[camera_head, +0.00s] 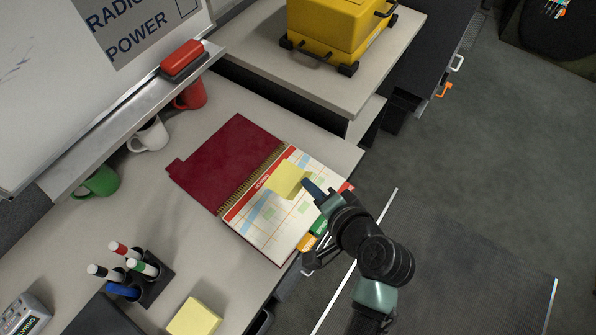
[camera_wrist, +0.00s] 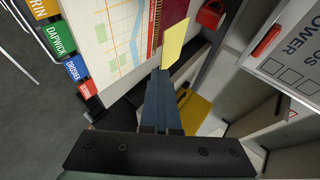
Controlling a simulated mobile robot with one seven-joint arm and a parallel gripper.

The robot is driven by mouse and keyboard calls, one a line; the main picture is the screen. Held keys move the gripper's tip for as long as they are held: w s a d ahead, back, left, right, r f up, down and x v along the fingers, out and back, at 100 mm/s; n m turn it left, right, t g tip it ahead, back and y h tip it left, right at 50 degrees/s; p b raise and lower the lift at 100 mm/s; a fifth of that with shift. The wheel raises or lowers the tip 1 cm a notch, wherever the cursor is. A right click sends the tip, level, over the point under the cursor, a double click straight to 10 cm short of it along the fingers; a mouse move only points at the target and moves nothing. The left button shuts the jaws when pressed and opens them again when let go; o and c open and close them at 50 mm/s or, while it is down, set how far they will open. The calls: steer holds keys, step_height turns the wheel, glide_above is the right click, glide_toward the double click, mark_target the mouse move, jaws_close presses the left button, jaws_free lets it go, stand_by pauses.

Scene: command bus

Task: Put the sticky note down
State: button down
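A yellow sticky note (camera_head: 288,179) is at the tips of my gripper (camera_head: 314,190), over the open planner (camera_head: 285,222) with its dark red cover. In the wrist view the note (camera_wrist: 174,42) stands out from the closed fingertips (camera_wrist: 164,74), tilted. The fingers look shut on its edge. I cannot tell whether the note touches the page. A pad of yellow sticky notes (camera_head: 194,318) lies on the desk at the bottom.
A pen holder (camera_head: 155,283) with several markers stands left of the planner. Green, white and red mugs (camera_head: 150,135) stand below the whiteboard (camera_head: 60,90). A yellow case (camera_head: 335,30) sits on the far table. Bare desk (camera_head: 185,225) lies between mugs and planner.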

mark_target(310, 213)
step_height(310, 213, down, 10)
steer(key=shift+d+b, duration=0.1)
steer(key=shift+b, duration=0.5)
steer(key=shift+f, duration=0.1)
steer(key=shift+f+b, duration=0.25)
steer(key=shift+b, duration=0.1)
steer(key=c, duration=1.4)
jaws_free()
steer(key=shift+c, duration=0.2)
